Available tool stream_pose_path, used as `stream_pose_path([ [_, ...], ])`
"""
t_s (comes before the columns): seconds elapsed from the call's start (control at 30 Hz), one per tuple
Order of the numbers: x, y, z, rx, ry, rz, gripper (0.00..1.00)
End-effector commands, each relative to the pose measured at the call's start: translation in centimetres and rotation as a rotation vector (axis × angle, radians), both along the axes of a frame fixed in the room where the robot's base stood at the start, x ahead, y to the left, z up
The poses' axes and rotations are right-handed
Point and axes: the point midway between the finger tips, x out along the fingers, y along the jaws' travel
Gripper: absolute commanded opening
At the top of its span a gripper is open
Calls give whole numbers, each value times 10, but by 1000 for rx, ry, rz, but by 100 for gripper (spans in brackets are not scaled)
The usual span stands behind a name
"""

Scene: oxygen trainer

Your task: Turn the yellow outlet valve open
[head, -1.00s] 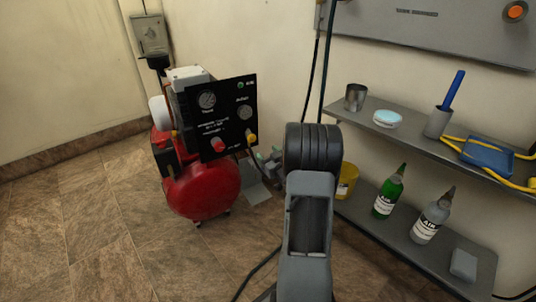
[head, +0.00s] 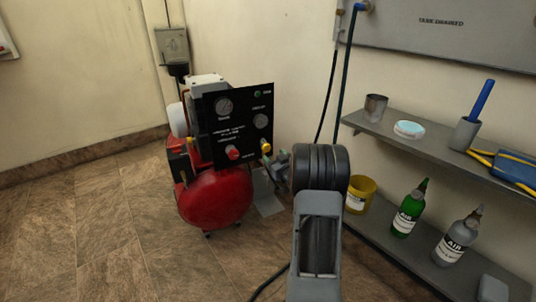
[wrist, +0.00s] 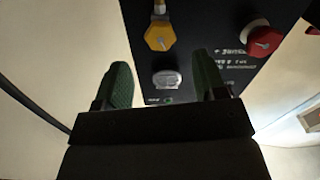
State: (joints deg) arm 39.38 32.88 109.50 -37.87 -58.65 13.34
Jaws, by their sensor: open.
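The yellow outlet valve (head: 266,147) is a small knob at the lower right of the black panel (head: 222,109) on the red compressor. In the wrist view, the yellow valve (wrist: 160,35) shows at the top, ahead of the fingers and roughly in line with the gap between them. My gripper (wrist: 161,63) is open, its two green-padded fingers apart with nothing held. It appears short of the valve and not touching it. In the head view, my arm hides much of the gripper.
A red knob (head: 233,152) sits left of the yellow valve; it also shows in the wrist view (wrist: 262,42). The red tank (head: 215,200) stands on the tiled floor. Shelves with bottles (head: 408,210) and a yellow bucket (head: 360,194) are at right. Floor at left is clear.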

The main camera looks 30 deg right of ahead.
Motion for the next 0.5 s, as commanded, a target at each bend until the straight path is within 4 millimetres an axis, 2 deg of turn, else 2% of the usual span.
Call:
stream_pose_path([
  [0.03,10,0,-3,-2,-2,2,65],
  [0.2,37,-4,-2,-1,-3,1,65],
  [0.5,61,-8,-1,0,0,1,65],
])
